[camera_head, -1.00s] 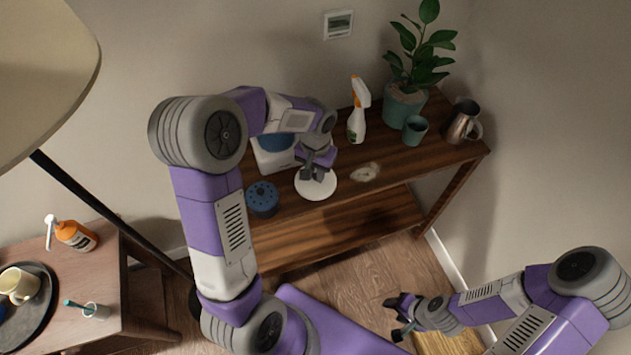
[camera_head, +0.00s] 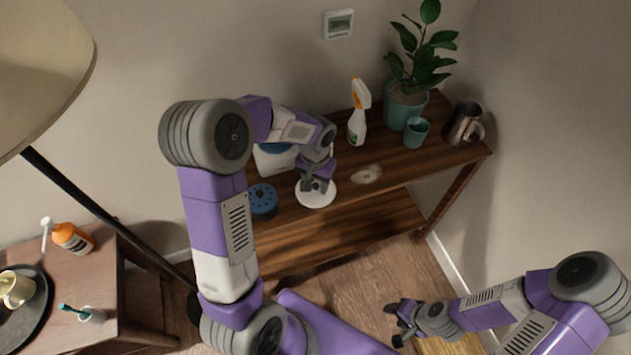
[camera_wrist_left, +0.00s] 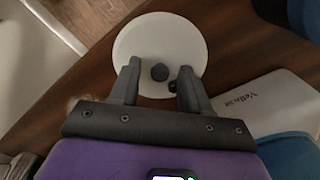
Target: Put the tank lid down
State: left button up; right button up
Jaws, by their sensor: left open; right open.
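The tank lid (camera_head: 316,198) is a white round disc lying on the wooden shelf top near its front edge. In the left wrist view the lid (camera_wrist_left: 160,32) shows a dark round knob (camera_wrist_left: 160,72) at its middle. My left gripper (camera_head: 314,187) is over the lid, with its open fingers on either side of the knob; it also shows in the left wrist view (camera_wrist_left: 158,82). I cannot tell whether the fingers touch the knob. A white tank with blue on top (camera_head: 272,158) stands behind my left arm, partly hidden. My right gripper (camera_head: 397,318) is open and empty, low at the right.
A blue round container (camera_head: 263,202) stands left of the lid. A spray bottle (camera_head: 358,115), a plant pot (camera_head: 402,105), a teal cup (camera_head: 416,132) and a metal pitcher (camera_head: 464,124) stand further back.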

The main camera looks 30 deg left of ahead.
aim_at(315, 185)
pick_arm(q)
jog(key=shift+r, duration=0.35)
notch_tip(315, 185, up, 12)
jog(key=p, duration=0.4)
jog(key=shift+f, duration=0.2)
